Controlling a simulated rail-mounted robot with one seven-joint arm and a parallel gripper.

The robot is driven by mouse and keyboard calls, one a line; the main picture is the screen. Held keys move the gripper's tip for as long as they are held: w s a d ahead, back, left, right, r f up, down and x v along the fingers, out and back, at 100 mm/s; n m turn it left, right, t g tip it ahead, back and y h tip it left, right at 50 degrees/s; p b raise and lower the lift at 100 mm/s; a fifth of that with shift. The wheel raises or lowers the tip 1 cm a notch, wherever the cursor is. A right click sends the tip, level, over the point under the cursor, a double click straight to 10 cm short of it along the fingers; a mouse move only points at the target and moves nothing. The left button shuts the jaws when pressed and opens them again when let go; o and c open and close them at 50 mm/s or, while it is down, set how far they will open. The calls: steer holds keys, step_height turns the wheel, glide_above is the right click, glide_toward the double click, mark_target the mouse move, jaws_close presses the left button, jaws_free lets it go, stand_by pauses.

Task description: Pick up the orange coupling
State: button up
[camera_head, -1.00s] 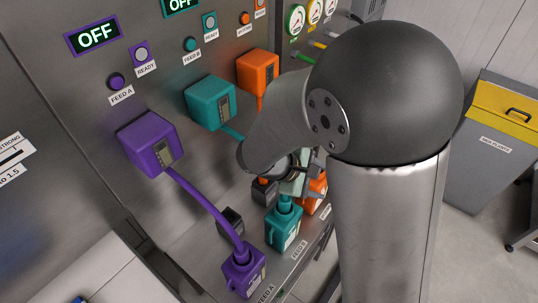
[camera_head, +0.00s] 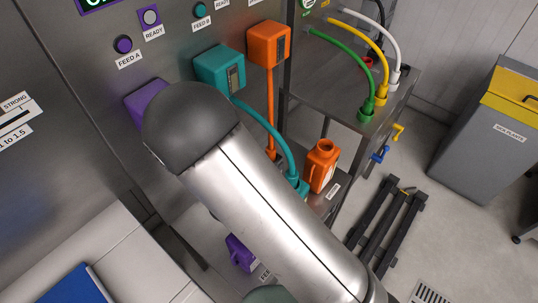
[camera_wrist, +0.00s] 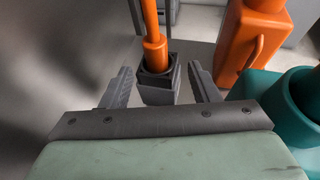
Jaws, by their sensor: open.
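The orange coupling (camera_wrist: 154,55) stands upright in a dark square holder (camera_wrist: 158,88) in the wrist view. An orange hose (camera_head: 270,105) hangs from the orange box (camera_head: 268,43) in the head view, down towards the dark holder there. My gripper (camera_wrist: 160,68) is open. Its two grey fingers point at the holder, one on each side of the coupling and holder, with gaps visible on both sides. I cannot tell how far the fingertips are from it in depth.
An orange jug (camera_head: 321,168) with an open neck stands just right of the holder. A teal jug (camera_wrist: 286,112) is close on the right in the wrist view, near the right finger. A metal wall is on the left.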

mark_target(271, 152)
steer(key=x, duration=0.4)
steer(key=p+x, duration=0.1)
steer(key=x, duration=0.3)
steer(key=shift+w+a+r, duration=0.2)
steer(key=shift+w, duration=0.1)
steer(key=c, duration=1.1)
